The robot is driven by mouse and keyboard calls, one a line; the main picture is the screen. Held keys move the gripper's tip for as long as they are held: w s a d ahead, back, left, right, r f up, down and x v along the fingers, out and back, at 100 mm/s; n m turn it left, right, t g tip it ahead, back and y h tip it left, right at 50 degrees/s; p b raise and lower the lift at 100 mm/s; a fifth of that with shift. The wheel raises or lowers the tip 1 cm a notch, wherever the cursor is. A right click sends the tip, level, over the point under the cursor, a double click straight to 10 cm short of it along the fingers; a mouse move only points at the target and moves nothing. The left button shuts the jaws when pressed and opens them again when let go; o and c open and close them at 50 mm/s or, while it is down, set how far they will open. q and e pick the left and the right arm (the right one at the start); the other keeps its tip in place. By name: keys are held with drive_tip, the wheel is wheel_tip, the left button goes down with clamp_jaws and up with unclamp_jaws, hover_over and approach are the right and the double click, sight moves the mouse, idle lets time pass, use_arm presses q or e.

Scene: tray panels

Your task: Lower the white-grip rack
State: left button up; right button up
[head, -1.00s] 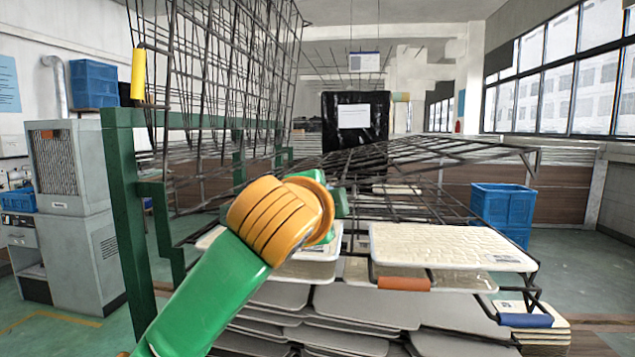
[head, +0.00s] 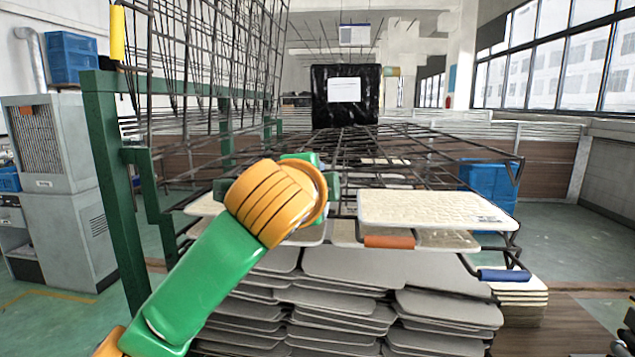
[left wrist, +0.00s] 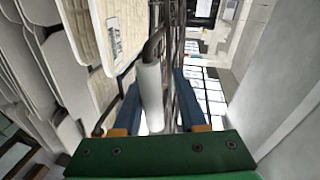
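The white-grip rack (head: 440,152) is a dark wire mesh rack, tilted, with its raised right corner above a white tray (head: 430,208). Its white grip (left wrist: 151,95) shows in the left wrist view between the two blue fingers of my left gripper (left wrist: 160,100). In the head view my green and orange left arm hides the grip and most of the gripper. My right gripper is not in view.
A raised mesh rack with a yellow grip (head: 117,32) stands at the left on a green frame (head: 105,140). Below are an orange grip (head: 389,241), a blue grip (head: 504,275) and several stacked grey trays (head: 345,265). Blue crates (head: 487,180) stand on the right.

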use_arm(q)
drive_tip(key=shift+r, duration=0.1)
drive_tip(key=v, duration=0.1)
drive_tip(key=b+v, duration=0.2)
drive_tip(key=shift+f, duration=0.35)
drive_tip(key=v, duration=0.1)
drive_tip(key=b+v, duration=0.1)
drive_tip(key=v, duration=0.2)
drive_tip(key=shift+s+r+b, duration=0.25)
drive_tip(key=shift+r+b, duration=0.05)
drive_tip(key=shift+r, duration=0.05)
drive_tip(key=shift+w, duration=0.2)
